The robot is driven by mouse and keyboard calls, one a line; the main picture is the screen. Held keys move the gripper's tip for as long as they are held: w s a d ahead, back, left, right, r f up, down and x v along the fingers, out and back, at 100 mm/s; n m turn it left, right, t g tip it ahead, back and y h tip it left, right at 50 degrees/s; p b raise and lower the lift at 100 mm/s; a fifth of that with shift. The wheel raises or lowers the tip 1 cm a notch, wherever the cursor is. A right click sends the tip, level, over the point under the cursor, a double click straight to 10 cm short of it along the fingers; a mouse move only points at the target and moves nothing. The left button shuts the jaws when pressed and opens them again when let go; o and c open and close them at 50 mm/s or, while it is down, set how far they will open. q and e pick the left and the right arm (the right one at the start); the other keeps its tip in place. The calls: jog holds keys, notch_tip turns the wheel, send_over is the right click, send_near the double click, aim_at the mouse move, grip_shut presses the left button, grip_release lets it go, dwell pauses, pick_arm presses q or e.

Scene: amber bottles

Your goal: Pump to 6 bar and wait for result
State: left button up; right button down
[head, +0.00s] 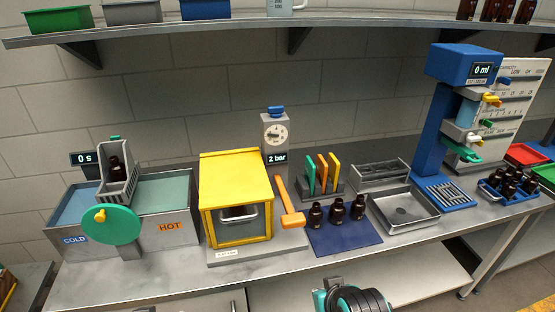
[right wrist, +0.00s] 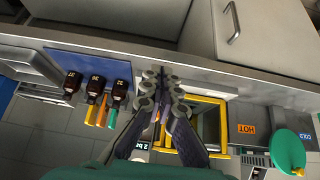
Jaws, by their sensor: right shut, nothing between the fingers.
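The pressure gauge (head: 275,130) stands behind the yellow chamber and its display reads 2 bar. It has a round dial and a blue cap. The yellow chamber (head: 236,170) has a front window and a grey handle. An orange lever (head: 290,205) leans upright at its right side. In the right wrist view the chamber (right wrist: 211,99) and display (right wrist: 141,146) appear upside down. My right gripper (right wrist: 162,73) is shut and empty, over the bench's front edge beside the chamber, and hides the lever there. In the head view only part of my right arm shows, low. My left gripper is not in view.
Several dark bottles (head: 337,211) stand on a blue mat (head: 345,238) right of the lever. At left is the hot and cold bath (head: 165,215); at right, a blue dispenser (head: 432,130) reading 0 ml.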

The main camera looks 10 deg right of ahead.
jog(key=shift+r, duration=0.1)
notch_tip(320, 180, up, 12)
jog(key=m+t+y+p, duration=0.2)
jog(key=m+p, duration=1.6)
jog(key=m, duration=0.6)
send_over(294, 220)
jog(key=shift+d, duration=0.1)
notch_tip(294, 220, down, 8)
jog(key=b, duration=0.6)
jog(key=shift+r, duration=0.15)
jog(key=shift+f+b, duration=0.45)
jog(key=shift+b, duration=0.05)
